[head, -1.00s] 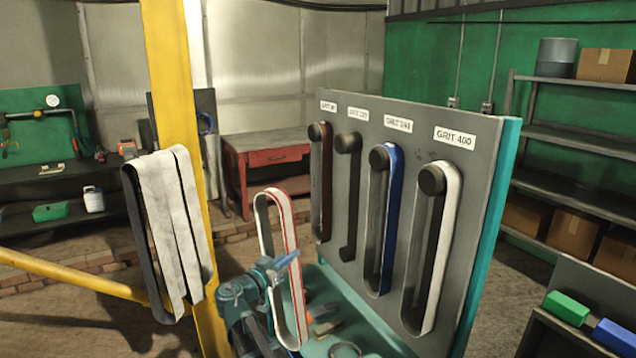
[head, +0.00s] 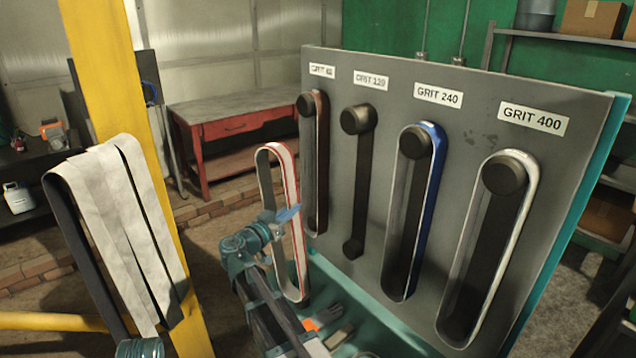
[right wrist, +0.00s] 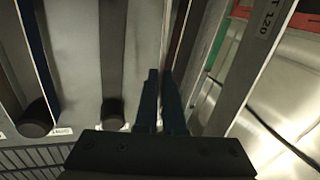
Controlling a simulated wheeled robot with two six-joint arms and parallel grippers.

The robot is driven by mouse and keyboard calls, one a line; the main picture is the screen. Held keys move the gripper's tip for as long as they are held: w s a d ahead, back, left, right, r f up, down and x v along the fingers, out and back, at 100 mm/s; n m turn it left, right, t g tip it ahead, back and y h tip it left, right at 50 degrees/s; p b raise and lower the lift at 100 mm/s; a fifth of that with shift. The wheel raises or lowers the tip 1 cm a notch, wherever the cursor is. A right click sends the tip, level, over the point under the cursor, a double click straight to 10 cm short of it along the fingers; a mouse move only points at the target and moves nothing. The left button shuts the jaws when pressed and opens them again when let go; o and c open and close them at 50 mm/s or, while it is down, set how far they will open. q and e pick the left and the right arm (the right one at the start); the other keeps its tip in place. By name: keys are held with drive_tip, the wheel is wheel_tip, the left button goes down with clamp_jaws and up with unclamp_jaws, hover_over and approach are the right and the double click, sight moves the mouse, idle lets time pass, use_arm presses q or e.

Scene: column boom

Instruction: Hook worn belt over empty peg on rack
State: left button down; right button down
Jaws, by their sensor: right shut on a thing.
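The worn belt (head: 294,228), a pale loop with red stripes, hangs upright in front of the rack's left side. My right gripper (head: 288,214) is shut on it. Its dark fingers show close together in the right wrist view (right wrist: 160,100). The rack (head: 385,210) has labelled pegs. The GRIT 120 peg (head: 355,120) carries no belt. It stands right of the held belt, with a gap between. GRIT 60, GRIT 240 and GRIT 400 pegs carry brown, blue and white belts. My left gripper is not visible.
A yellow post (head: 110,75) stands at left, with several grey-white belts (head: 125,230) hanging by it. A red workbench (head: 235,125) is behind. A teal shelf with small items lies below the pegs. Free space lies between post and rack.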

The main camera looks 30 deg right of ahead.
drive_tip(key=s+d+r+m+g+h+p, duration=0.1)
drive_tip(key=s+d+r+m+g+p, duration=0.2)
drive_tip(key=s+r+p, duration=0.6)
drive_tip(key=shift+s+d+r+m+g, duration=0.3)
drive_tip(key=shift+r+m+g, duration=0.2)
drive_tip(key=shift+m+g, duration=0.45)
drive_tip(key=shift+d, duration=0.1)
drive_tip(key=shift+w+d, duration=0.2)
drive_tip(key=shift+d, duration=2.3)
drive_tip(key=shift+w+d, duration=0.25)
drive_tip(key=shift+d, duration=2.25)
drive_tip(key=shift+w+d, duration=0.2)
drive_tip(key=shift+d, duration=2.3)
drive_tip(key=shift+d+f, duration=0.2)
drive_tip(key=shift+f, duration=0.1)
drive_tip(key=c, duration=0.9)
unclamp_jaws()
drive_tip(key=shift+c, duration=0.2)
